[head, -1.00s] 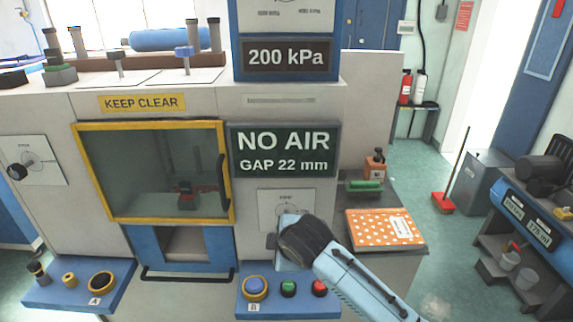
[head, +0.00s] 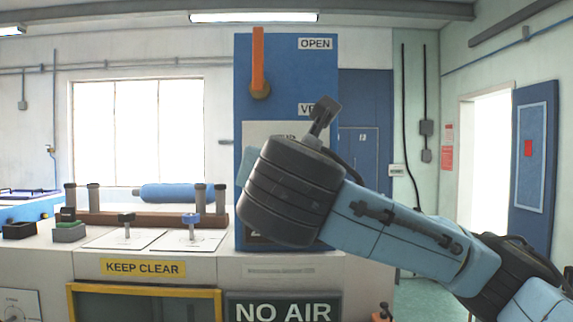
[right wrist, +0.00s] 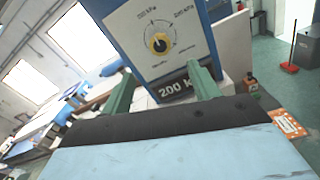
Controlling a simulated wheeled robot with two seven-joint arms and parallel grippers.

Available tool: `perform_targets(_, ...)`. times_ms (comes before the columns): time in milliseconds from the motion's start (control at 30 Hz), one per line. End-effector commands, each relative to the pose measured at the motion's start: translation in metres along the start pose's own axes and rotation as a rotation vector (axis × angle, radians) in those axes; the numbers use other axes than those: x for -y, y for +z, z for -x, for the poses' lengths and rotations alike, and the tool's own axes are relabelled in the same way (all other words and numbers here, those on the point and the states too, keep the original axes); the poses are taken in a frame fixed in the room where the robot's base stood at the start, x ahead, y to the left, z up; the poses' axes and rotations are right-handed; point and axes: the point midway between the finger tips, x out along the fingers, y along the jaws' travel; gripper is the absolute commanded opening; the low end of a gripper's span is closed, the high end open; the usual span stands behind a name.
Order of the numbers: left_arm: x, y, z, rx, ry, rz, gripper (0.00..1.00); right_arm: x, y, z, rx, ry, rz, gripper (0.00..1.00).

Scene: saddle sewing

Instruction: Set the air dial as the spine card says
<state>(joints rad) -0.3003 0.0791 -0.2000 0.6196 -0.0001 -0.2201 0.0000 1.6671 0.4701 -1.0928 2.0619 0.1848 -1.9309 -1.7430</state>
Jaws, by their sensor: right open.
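The air dial (right wrist: 160,43), a yellow and black knob on a white plate with kPa markings, is in the right wrist view. I cannot tell its exact setting. My right gripper (right wrist: 163,88) has its two green fingers spread, empty, below and apart from the dial in that picture. In the head view my right wrist covers most of the dial plate (head: 256,133). A dark readout (right wrist: 176,88), partly hidden by a finger, shows "200 k". I cannot make out a spine card. My left gripper is out of view.
An orange lever (head: 259,65) stands upright beside the OPEN label on the blue cabinet (head: 290,85). A "NO AIR" sign (head: 283,310) is below. A polka-dot orange item (right wrist: 287,124) lies at the right. A blue roller (head: 172,193) rests on the bench at left.

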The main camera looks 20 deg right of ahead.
Motion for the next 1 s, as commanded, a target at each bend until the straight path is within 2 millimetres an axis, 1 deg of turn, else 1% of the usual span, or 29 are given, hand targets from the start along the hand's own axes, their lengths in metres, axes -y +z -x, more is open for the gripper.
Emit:
perform_targets(67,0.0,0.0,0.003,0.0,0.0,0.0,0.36,0.001,0.003,-0.004,0.005,-0.005,0.007,0.61)
perform_targets(167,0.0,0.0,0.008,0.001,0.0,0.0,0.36,0.001,0.004,-0.017,0.002,-0.006,0.007,0.61)
perform_targets(500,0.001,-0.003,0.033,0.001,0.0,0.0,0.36,0.0,0.005,-0.088,0.002,-0.006,0.005,0.61)
perform_targets(633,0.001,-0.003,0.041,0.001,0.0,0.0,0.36,0.001,0.004,-0.11,0.002,-0.006,0.005,0.61)
perform_targets(800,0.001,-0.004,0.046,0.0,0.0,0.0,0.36,0.0,0.004,-0.127,0.004,-0.004,0.004,0.61)
perform_targets(1000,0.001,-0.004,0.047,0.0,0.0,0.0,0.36,0.0,0.002,-0.132,0.004,-0.002,0.003,0.61)
